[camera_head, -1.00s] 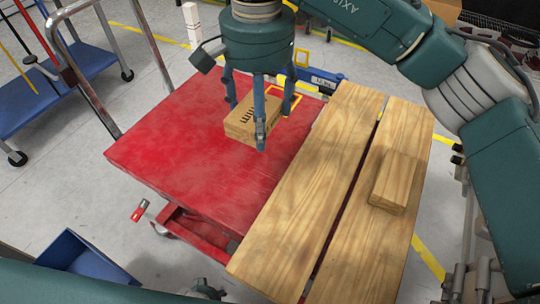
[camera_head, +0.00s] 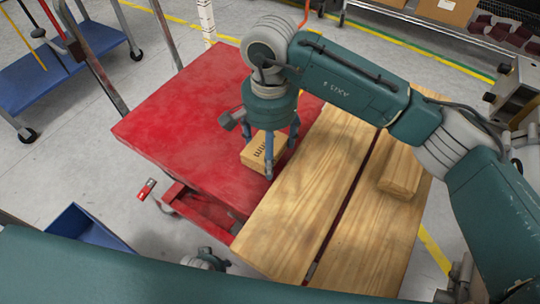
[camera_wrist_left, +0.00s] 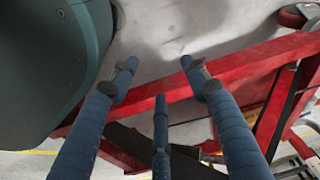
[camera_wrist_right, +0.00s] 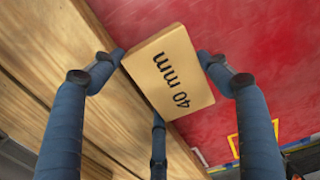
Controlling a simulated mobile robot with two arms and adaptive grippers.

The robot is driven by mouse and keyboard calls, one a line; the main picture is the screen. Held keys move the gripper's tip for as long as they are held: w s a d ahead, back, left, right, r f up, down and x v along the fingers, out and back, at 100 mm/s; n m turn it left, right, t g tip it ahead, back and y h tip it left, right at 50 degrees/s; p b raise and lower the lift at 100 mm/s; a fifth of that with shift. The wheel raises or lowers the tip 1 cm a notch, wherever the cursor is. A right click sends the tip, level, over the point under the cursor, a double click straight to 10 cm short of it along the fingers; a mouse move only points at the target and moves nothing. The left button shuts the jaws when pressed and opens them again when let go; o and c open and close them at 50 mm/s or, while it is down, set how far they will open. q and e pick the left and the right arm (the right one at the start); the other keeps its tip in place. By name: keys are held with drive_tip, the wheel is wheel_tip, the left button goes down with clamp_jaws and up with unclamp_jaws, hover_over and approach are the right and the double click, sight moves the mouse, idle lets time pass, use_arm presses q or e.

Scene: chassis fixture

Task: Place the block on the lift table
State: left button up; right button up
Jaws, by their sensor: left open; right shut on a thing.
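The block (camera_head: 258,154) is a pale wooden box marked "40 mm". My right gripper (camera_head: 269,152) points down and is shut on it, with fingers on opposite sides in the right wrist view (camera_wrist_right: 160,75). The block is over the red top of the lift table (camera_head: 185,115), close to the plank edge. I cannot tell whether it touches the surface. My left gripper (camera_wrist_left: 158,80) is open and empty, near the table's red lower frame.
Two long wooden planks (camera_head: 300,195) lie along the table's right side. Another wooden block (camera_head: 401,171) sits on the right plank. A blue cart (camera_head: 70,62) stands at left, a blue bin (camera_head: 88,228) at lower left. The left part of the red top is clear.

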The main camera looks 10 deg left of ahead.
wheel_tip(320, 180, down, 3)
drive_tip(key=shift+r, duration=0.1)
drive_tip(key=shift+f, duration=0.2)
use_arm(q)
drive_tip(key=shift+r, duration=0.35)
use_arm(e)
drive_tip(key=o, duration=1.1)
use_arm(q)
drive_tip(key=shift+w+r, duration=0.45)
drive_tip(key=shift+r, duration=0.05)
